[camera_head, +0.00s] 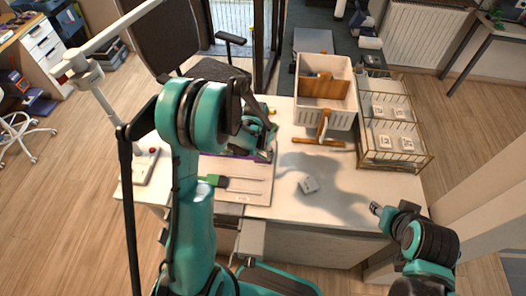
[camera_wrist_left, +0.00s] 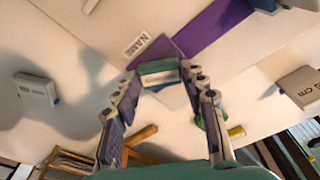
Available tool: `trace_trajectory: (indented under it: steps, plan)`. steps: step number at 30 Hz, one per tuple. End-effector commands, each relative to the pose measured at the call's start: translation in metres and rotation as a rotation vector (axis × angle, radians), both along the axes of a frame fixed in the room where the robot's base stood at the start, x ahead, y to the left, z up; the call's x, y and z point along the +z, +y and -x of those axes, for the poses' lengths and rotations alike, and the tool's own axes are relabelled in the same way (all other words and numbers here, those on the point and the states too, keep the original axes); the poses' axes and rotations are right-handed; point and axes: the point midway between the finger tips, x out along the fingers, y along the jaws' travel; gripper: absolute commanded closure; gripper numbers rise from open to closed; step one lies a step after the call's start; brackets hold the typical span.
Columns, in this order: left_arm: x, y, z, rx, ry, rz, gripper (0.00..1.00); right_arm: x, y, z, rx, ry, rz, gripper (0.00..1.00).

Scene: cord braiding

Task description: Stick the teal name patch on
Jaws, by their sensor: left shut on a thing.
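The teal name patch (camera_wrist_left: 158,68), with a pale face, is between the fingertips of my left gripper (camera_wrist_left: 160,78) in the left wrist view. The gripper is shut on it. The patch is close to a printed NAME mark (camera_wrist_left: 137,44) and a purple band (camera_wrist_left: 212,28) on a pale board; I cannot tell whether it touches them. In the head view my left gripper (camera_head: 264,150) is over the board (camera_head: 258,186), and my own arm hides part of it. My right gripper (camera_head: 376,209) is at the table's right front edge, its fingers too small to judge.
A small white box (camera_head: 308,185) lies on the table, with clear tabletop around it. A white bin (camera_head: 325,92), a wooden stand (camera_head: 318,141) and a wire rack (camera_head: 428,158) with several white boxes stand at the back right. A green item (camera_head: 214,181) lies on the board.

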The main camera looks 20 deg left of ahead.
Motion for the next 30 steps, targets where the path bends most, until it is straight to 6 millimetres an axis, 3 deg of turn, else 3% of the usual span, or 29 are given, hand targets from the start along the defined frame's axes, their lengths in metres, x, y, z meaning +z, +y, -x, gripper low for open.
trace_trajectory:
  steps: [22,23,25,30]
  plan:
    - [-0.0055,0.0000,0.0001,0.000,0.000,0.000,0.69,-0.0057,0.0000,0.0000,0.000,0.000,0.000,0.60]
    - [-0.0055,0.0000,0.0001,0.000,0.000,0.000,0.53,-0.0057,0.0000,0.0000,0.000,0.000,0.000,0.60]
    - [-0.0055,0.0000,0.0001,0.000,0.000,0.000,0.34,-0.0057,0.0000,0.0000,0.000,0.000,0.000,0.60]
    - [-0.0055,0.0000,0.0001,0.000,0.000,0.000,0.34,-0.0057,0.0000,0.0000,0.000,0.000,0.000,0.60]
